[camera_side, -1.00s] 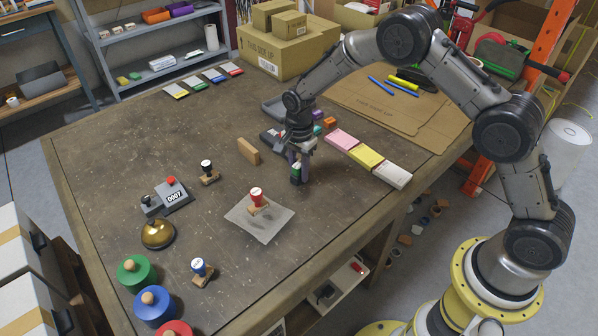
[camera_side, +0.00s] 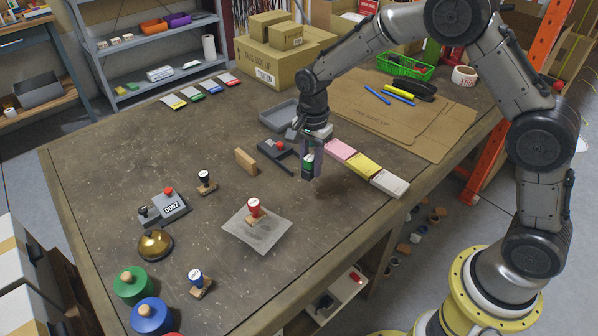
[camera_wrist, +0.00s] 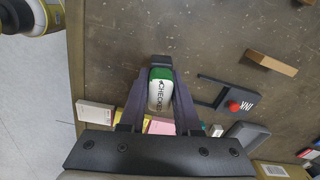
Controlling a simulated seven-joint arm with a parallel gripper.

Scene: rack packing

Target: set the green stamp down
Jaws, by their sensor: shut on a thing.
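The green stamp (camera_side: 307,166) is in my gripper (camera_side: 312,172), upright in the side view. In the wrist view its green end and white "CHECKED" label (camera_wrist: 158,95) show between the two fingers of my gripper (camera_wrist: 160,82). My gripper is shut on it. It looks to be held over the table, left of the pink block (camera_side: 340,150) and right of the dark ink holder with a red knob (camera_side: 276,147). Whether its lower end touches the table is hard to tell.
A red stamp (camera_side: 254,209) stands on a grey sheet (camera_side: 262,235). A wooden block (camera_side: 246,160), a black stamp (camera_side: 206,181), a numbering machine (camera_side: 168,205) and a brass bell (camera_side: 155,244) lie to the left. Yellow and white blocks adjoin the pink one. Bare tabletop lies in front of the gripper.

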